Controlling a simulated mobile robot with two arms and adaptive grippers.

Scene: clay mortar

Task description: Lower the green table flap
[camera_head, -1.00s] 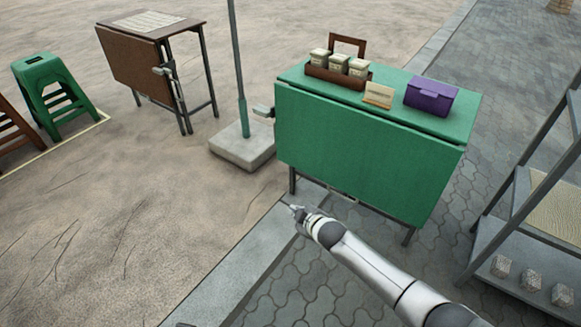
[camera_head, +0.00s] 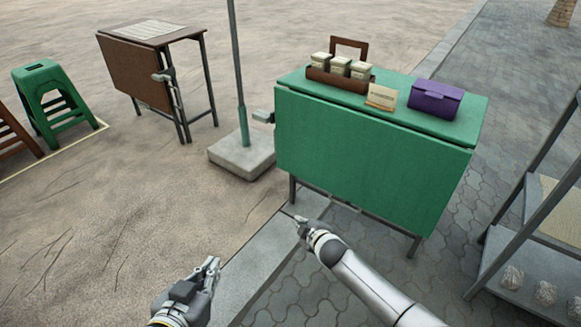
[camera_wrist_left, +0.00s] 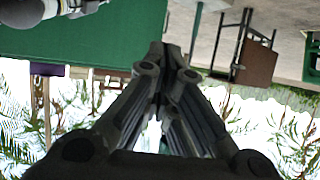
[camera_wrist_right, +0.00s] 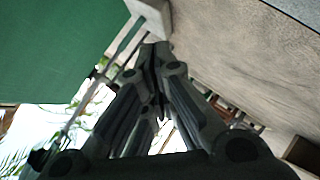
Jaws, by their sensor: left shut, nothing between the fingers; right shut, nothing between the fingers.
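The green table flap (camera_head: 365,160) hangs down steeply along the front of the green table (camera_head: 395,88) in the head view. It also fills the upper left of the right wrist view (camera_wrist_right: 55,50) and shows at the top of the left wrist view (camera_wrist_left: 100,42). My right gripper (camera_head: 301,222) is shut and empty, low and in front of the flap's lower left part. My left gripper (camera_head: 212,265) is shut and empty, further left and nearer the camera. Neither visibly touches the flap. A grey bracket (camera_head: 263,116) sticks out at the table's left edge.
A brown holder with jars (camera_head: 340,72), a small card (camera_head: 382,96) and a purple box (camera_head: 435,99) sit on the green top. A pole on a concrete base (camera_head: 241,155) stands left. A brown folding table (camera_head: 135,72), green stool (camera_head: 50,100) and right-hand shelf (camera_head: 520,245) stand further out.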

